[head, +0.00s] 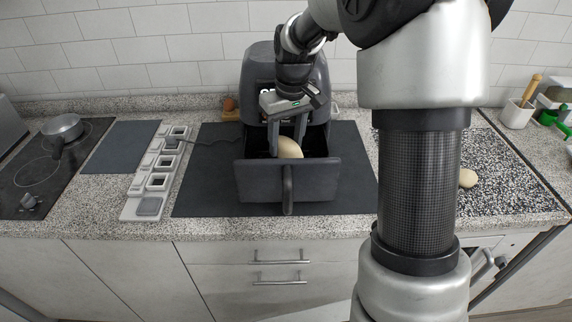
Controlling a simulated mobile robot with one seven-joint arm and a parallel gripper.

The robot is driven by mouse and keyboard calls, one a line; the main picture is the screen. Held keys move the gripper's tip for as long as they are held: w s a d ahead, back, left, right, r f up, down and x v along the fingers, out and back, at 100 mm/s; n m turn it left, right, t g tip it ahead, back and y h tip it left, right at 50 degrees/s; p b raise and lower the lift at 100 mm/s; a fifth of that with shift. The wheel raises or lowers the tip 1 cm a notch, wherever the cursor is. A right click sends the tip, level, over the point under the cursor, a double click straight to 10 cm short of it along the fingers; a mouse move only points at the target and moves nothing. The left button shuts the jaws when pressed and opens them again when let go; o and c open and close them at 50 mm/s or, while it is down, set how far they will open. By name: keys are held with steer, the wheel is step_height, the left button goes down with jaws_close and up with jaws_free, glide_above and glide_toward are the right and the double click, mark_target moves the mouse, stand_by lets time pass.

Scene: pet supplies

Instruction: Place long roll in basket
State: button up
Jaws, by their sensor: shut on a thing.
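A pale bread roll (290,148) shows in the head view inside the opening of a dark grey air fryer basket (262,182). My gripper (287,143) reaches down into the basket opening and is shut on this roll. The basket is pulled out of the air fryer (256,72), with its handle (287,190) facing me. The basket's front wall hides the lower part of the roll, so I cannot tell whether it touches the bottom. A second pale roll (467,178) lies on the speckled mat at the right, partly beside my arm.
A dark mat (205,190) lies under the air fryer. A light panel with square frames (152,184) and a cooktop with a pot (62,128) are on the left. A utensil holder (516,114) stands at the far right. My arm covers much of the right side.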

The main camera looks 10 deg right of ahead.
step_height(320, 180, down, 8)
steer(key=shift+r, duration=0.1)
steer(key=shift+b, duration=0.3)
steer(key=shift+f, duration=0.2)
steer(key=o, duration=1.2)
steer(key=shift+c, duration=0.2)
steer(key=shift+r, duration=0.1)
